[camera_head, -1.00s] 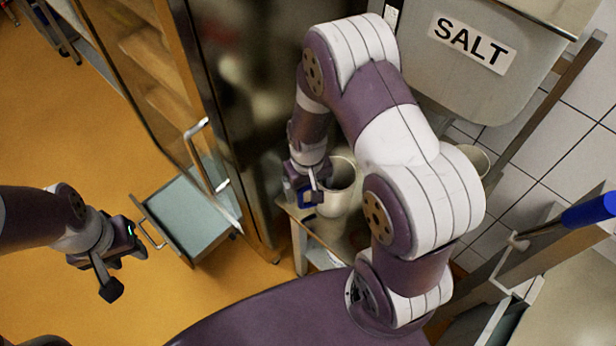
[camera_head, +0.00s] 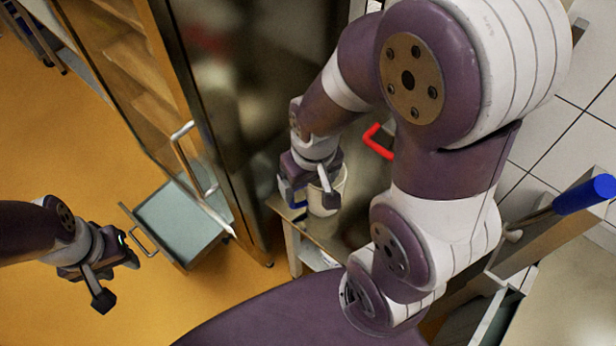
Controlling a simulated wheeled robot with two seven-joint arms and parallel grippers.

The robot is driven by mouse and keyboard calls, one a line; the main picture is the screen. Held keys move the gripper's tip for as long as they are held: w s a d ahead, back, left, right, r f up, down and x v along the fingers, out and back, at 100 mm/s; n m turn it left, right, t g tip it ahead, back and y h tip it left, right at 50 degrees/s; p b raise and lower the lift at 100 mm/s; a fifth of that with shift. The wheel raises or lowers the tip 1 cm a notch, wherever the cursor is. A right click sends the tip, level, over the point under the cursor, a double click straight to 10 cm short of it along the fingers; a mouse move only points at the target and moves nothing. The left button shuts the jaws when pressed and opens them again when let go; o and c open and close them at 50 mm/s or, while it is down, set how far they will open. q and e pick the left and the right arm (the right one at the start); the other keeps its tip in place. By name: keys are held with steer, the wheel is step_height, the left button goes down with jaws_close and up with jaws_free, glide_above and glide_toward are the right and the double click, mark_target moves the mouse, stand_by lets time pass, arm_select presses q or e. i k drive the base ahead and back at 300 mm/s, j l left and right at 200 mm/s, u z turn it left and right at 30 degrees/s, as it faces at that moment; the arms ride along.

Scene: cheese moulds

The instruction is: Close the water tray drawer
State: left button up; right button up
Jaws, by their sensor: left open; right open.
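The water tray drawer (camera_head: 182,221) is a shallow grey-blue tray. It sticks out open from the bottom of the tall glass-fronted cabinet (camera_head: 200,120), low over the floor. A metal handle (camera_head: 141,244) is on its front. My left gripper (camera_head: 119,278) is open and empty, left of the drawer front and apart from the handle. My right gripper (camera_head: 308,200) is beside a white bucket (camera_head: 333,192), in front of part of it. Its fingers are partly hidden, and I cannot tell if it touches the bucket.
The bucket stands on a small low table (camera_head: 330,236) right of the cabinet. The cabinet door handle (camera_head: 187,160) projects above the drawer. A blue-handled tool (camera_head: 584,195) lies at the right. The orange floor (camera_head: 90,150) left of the drawer is clear.

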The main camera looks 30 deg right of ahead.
mark_target(176, 226)
steer(key=k+j+u, duration=0.1)
steer(key=k+j, duration=0.35)
steer(key=j, duration=0.25)
steer(key=k+j+u, duration=0.15)
steer(key=j, duration=0.25)
steer(key=i+j+z, duration=0.4)
steer(key=i, duration=0.25)
steer(key=i+j+z, duration=0.35)
steer(key=i+j, duration=0.15)
steer(key=i+z, duration=0.1)
steer(key=z, duration=0.3)
